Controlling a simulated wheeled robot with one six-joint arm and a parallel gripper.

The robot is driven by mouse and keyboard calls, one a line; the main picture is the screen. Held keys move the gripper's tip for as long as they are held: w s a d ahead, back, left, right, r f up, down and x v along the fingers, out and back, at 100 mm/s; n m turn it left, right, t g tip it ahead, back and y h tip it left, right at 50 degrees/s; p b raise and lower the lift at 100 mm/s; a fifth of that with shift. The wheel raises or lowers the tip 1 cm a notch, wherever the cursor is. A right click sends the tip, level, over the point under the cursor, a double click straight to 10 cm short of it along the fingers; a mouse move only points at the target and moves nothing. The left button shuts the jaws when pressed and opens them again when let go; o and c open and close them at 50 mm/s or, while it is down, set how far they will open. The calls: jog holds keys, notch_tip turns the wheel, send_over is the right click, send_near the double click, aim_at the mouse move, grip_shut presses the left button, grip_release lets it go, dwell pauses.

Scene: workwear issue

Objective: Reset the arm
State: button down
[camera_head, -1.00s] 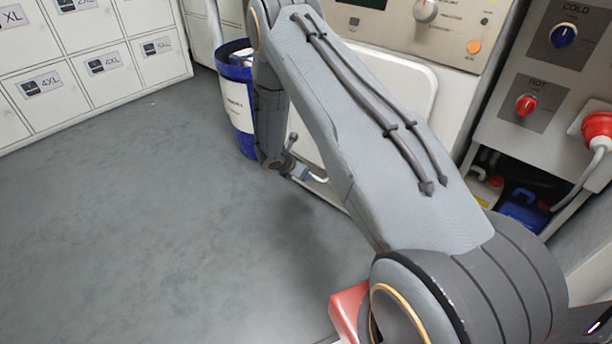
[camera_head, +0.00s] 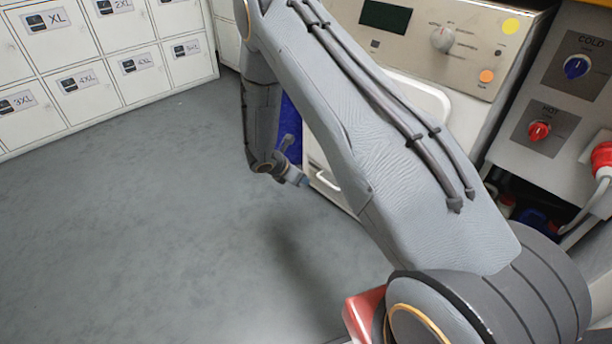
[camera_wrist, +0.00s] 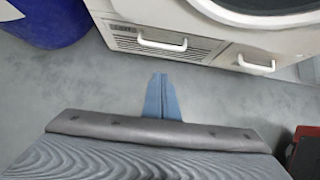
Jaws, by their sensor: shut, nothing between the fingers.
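My arm reaches across the head view from the lower right to the upper middle, and its forearm hangs down over the floor. My gripper (camera_head: 303,181) is small at the end of that forearm, in front of the white machine. In the wrist view my gripper (camera_wrist: 161,78) shows as two blue fingers pressed together with nothing between them. It points over bare grey floor (camera_wrist: 90,85) and touches nothing that I can see.
A washing machine (camera_head: 470,57) with a dial stands behind my arm. A blue bin (camera_wrist: 45,22) is at the wrist view's upper left. White size-labelled lockers (camera_head: 130,68) line the back left. A panel with COLD and HOT knobs (camera_head: 577,67) is at right. The left floor is clear.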

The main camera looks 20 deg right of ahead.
jog(key=s+a+r+m+g+y, duration=0.1)
jog(key=s+a+r+m, duration=0.45)
jog(key=r, duration=0.55)
jog(key=s+a+r+m+y, duration=0.1)
jog(key=s+a+r+m, duration=0.2)
jog(key=s+a+r, duration=0.65)
jog(key=s+a+r+m+g+y, duration=0.1)
jog(key=s+a+r+m+y, duration=0.15)
jog(key=s+r, duration=0.45)
jog(key=s+a+r+m+g+y, duration=0.1)
jog(key=s+a+r+m+y, duration=0.2)
jog(key=s, duration=0.7)
jog(key=s+a+r+m+y, duration=0.1)
jog(key=s+a+r+m, duration=0.2)
jog(key=s+a+r, duration=0.45)
jog(key=s+d+r+m+h+p, duration=0.1)
jog(key=d+r+m+p, duration=0.5)
jog(key=d+r+p, duration=1.7)
jog(key=s+r+p, duration=0.1)
jog(key=p, duration=1)
jog(key=shift+h, duration=0.25)
